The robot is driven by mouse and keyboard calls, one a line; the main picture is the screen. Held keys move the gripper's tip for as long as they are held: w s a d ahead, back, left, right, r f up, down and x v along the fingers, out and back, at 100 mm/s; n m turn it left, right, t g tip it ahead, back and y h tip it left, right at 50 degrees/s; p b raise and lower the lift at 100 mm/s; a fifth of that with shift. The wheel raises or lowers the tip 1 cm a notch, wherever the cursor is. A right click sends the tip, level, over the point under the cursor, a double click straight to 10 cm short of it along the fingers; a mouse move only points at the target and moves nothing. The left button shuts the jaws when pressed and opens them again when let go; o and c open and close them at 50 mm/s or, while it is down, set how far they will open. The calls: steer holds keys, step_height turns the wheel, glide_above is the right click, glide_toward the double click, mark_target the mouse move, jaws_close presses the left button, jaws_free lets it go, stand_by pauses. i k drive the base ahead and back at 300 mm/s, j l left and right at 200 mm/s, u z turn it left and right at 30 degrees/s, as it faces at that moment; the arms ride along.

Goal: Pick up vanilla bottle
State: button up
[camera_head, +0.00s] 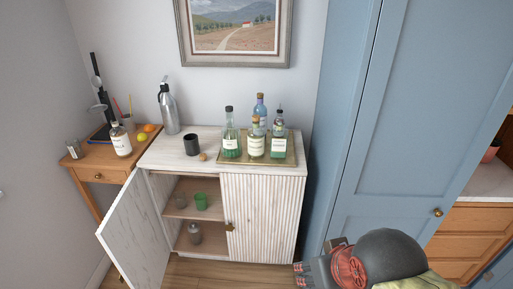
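I cannot read the labels, so I cannot tell which bottle holds vanilla. A bottle with a white label and dark cap (121,141) stands upright on the small wooden table at the left. Several more bottles stand on a tray on the white cabinet: a green-filled bottle (231,137), a pale labelled bottle (255,141), a blue corked bottle (260,106) and a dark-topped labelled bottle (278,136). My gripper (301,274) is low at the bottom edge, right of the cabinet and well away from all bottles. Whether its fingers are open is unclear.
The white cabinet (265,215) has its left door (137,232) swung open, with cups inside. A grey flask (169,112) and a dark mug (191,145) stand on top. A tall blue cupboard (390,130) rises at the right. The wooden table (98,172) also holds fruit.

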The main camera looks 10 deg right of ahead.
mark_target(119, 136)
steer(key=i+j, duration=0.25)
steer(key=i+j+z, duration=0.1)
steer(key=i+j, duration=0.2)
steer(key=j, duration=0.15)
steer(key=i+j+z, duration=0.1)
steer(key=i+j, duration=0.4)
steer(key=j, duration=0.25)
steer(key=i+j+z, duration=0.1)
steer(key=i+j, duration=0.15)
steer(key=j, duration=0.15)
steer(key=i+j, duration=0.25)
steer(key=j, duration=0.15)
steer(key=z, duration=0.05)
